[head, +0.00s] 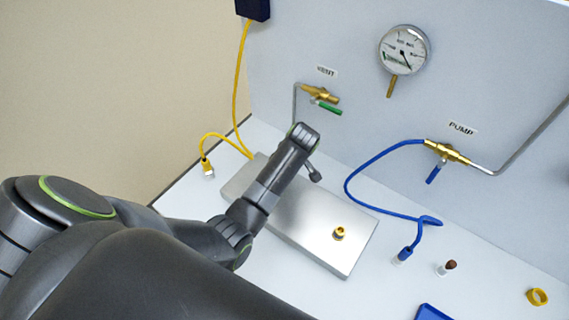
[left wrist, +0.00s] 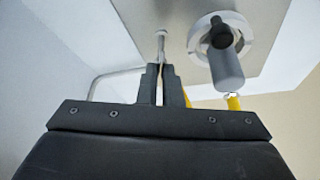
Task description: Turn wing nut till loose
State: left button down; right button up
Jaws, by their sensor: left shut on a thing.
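My left arm reaches over the far left part of a silver metal box (head: 300,222) in the head view, and its wrist hides the fingertips there. In the left wrist view my left gripper (left wrist: 162,88) has its two dark fingers nearly together. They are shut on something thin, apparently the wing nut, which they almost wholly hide. A thin pale stem (left wrist: 160,46) runs from between the fingertips to a metal surface (left wrist: 185,60). A dark grey handle (left wrist: 226,65) with a pale round ring stands just right of the fingers. My right gripper is not in view.
A brass fitting (head: 339,233) sits on the box's near right part. A yellow cable (head: 237,90) hangs left of the box, and a blue hose (head: 372,205) lies to its right. The wall carries a gauge (head: 404,49), vent valve (head: 320,95) and pump valve (head: 447,150).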

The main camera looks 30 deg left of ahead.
pick_arm(q)
jog(key=shift+w+r+n+g+y, duration=0.15)
jog(key=shift+n+g, duration=0.1)
jog(key=shift+n, duration=0.45)
jog(key=shift+w+f+n+g+y, duration=0.1)
jog(key=shift+n+g, duration=0.1)
jog(key=shift+n, duration=0.5)
jog(key=shift+w+r+n+g+y, duration=0.15)
jog(key=shift+n+g, duration=0.1)
jog(key=shift+n, duration=0.45)
jog(key=shift+s, duration=0.1)
jog(key=c, duration=1.6)
grip_release()
jog(key=shift+f, duration=0.15)
